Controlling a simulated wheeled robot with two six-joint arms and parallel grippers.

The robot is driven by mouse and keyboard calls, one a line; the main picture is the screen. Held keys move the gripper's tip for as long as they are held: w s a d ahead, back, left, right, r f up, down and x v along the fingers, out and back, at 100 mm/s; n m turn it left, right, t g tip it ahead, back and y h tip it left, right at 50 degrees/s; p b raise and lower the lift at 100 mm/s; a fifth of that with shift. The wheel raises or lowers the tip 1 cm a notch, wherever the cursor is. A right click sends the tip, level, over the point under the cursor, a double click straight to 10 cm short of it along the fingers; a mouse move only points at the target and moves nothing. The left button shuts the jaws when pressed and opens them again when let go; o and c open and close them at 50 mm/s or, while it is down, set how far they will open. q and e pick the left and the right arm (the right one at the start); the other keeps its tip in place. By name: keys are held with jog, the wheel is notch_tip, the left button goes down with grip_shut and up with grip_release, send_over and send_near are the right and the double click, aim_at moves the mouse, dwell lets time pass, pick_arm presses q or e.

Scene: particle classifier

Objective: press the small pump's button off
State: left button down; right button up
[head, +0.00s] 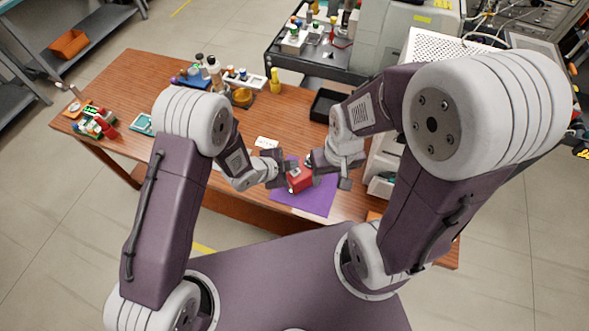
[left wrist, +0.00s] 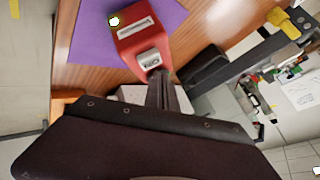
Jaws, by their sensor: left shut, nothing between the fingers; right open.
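The small pump is a red box (head: 297,183) on a purple mat (head: 318,200) at the front of the wooden table. In the left wrist view the red pump (left wrist: 137,38) shows a light switch-like button (left wrist: 150,60) with lettering and a white label strip. My left gripper (head: 283,166) is shut and empty. In the left wrist view its fingertips (left wrist: 160,76) are right at the button's edge; I cannot tell whether they touch it. My right gripper (head: 312,172) is open on the right side of the pump, with its far fingers partly hidden.
A black tray (head: 325,106) lies behind my right arm. Bottles, a yellow bottle (head: 275,82) and a small rack stand at the table's back. A white card (head: 266,142) lies behind my left gripper.

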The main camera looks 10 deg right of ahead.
aim_at(292, 172)
pick_arm(q)
jog(key=shift+f, duration=0.1)
dwell(0.4)
jog(key=shift+f+b, duration=0.3)
jog(key=shift+b, duration=0.15)
jog(key=shift+f+b, duration=0.85)
jog(key=shift+f, duration=0.05)
dwell(0.6)
jog(key=shift+r, duration=0.1)
jog(key=shift+r+p, duration=1)
jog(key=shift+r, duration=0.2)
notch_tip(292, 172, up, 5)
jog(key=p, duration=0.4)
jog(key=shift+r, duration=0.1)
